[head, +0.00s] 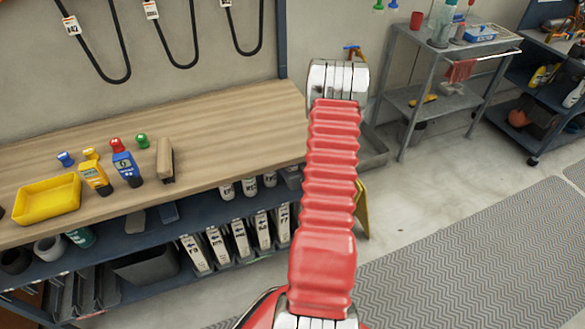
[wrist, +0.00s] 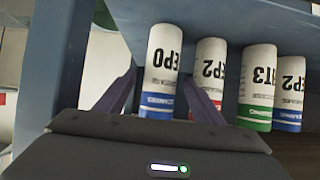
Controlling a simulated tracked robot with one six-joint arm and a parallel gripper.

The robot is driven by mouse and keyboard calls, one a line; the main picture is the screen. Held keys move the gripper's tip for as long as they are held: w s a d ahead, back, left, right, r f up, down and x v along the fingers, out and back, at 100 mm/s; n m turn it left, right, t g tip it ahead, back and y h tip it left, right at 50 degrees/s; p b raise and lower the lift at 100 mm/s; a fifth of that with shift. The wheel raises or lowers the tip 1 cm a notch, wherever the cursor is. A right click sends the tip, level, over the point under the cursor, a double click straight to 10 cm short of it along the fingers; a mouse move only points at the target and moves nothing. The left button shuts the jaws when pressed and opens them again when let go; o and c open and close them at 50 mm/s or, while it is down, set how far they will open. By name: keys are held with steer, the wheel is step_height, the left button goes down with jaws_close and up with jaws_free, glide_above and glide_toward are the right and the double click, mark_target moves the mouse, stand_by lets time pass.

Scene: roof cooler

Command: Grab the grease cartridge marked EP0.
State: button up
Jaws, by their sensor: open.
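In the wrist view the white EP0 cartridge (wrist: 162,62) with a blue band stands at the left of a row, its label looking upside down. My gripper (wrist: 160,84) is open, one dark finger on each side of the EP0 cartridge. The right finger lies between it and an EP2 cartridge with a red band (wrist: 210,68). I cannot tell whether either finger touches. Further right are an HT3 cartridge with a green band (wrist: 257,80) and another EP2 with a blue band (wrist: 289,88). In the head view my arm hides my gripper; small white cartridges (head: 249,186) show under the bench.
A blue-grey shelf upright (wrist: 62,70) stands close at the left in the wrist view. In the head view, the wooden bench top (head: 225,125) lies above the shelf. Labelled upright folders or boxes (head: 217,245) stand below. A metal cart (head: 440,100) is at the right.

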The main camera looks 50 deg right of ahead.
steer(key=shift+w+d+f, duration=0.1)
steer(key=shift+w, duration=0.05)
stand_by(0.4)
steer(key=c, duration=1.5)
